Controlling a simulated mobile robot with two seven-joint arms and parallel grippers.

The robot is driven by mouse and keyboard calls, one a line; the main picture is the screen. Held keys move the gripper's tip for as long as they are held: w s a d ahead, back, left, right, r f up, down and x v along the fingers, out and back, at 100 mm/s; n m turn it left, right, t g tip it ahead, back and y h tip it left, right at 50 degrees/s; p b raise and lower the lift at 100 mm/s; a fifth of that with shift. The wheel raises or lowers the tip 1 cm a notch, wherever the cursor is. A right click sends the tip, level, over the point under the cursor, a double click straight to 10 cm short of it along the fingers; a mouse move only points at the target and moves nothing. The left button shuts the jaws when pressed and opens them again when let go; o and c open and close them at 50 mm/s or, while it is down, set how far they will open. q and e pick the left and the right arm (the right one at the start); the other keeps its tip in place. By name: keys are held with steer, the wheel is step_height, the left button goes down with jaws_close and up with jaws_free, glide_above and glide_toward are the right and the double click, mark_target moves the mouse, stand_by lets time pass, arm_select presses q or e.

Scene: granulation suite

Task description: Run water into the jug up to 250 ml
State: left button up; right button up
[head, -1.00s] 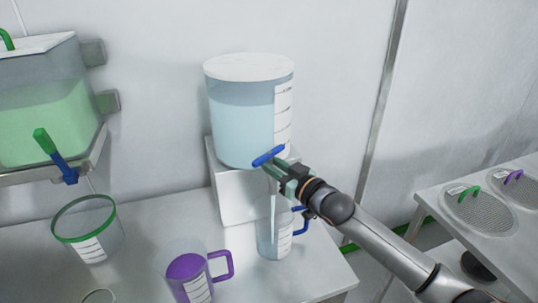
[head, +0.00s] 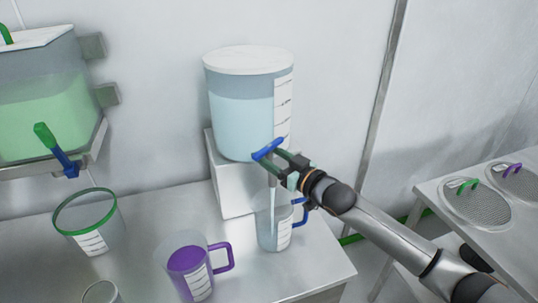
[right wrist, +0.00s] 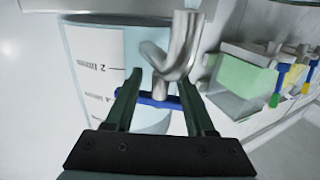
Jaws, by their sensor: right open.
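The water tank (head: 240,120) is a clear cylinder of pale blue water with a white lid, standing on a white block. Its tap has a blue bar handle (head: 267,149), also in the right wrist view (right wrist: 158,100) below a curved metal spout (right wrist: 178,55). The clear jug (head: 270,232) with a blue handle stands under the spout. A pale vertical streak, seemingly water, runs down into it; its level against the scale is too small to read. My right gripper (head: 276,166) is open at the tap, fingers on either side of the blue handle. My left gripper is not in view.
A purple-handled jug (head: 222,258) holding purple liquid stands left of the blue-handled jug. A green-rimmed vessel (head: 91,243) is farther left, under a tank of green liquid (head: 40,115). A side table (head: 435,198) with round mesh sieves is at right.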

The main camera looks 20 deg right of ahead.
steer(key=shift+s, duration=0.1)
steer(key=b+v, duration=0.1)
steer(key=v, duration=1.1)
steer(key=shift+b, duration=0.4)
steer(key=shift+s+d, duration=0.1)
stand_by(2.6)
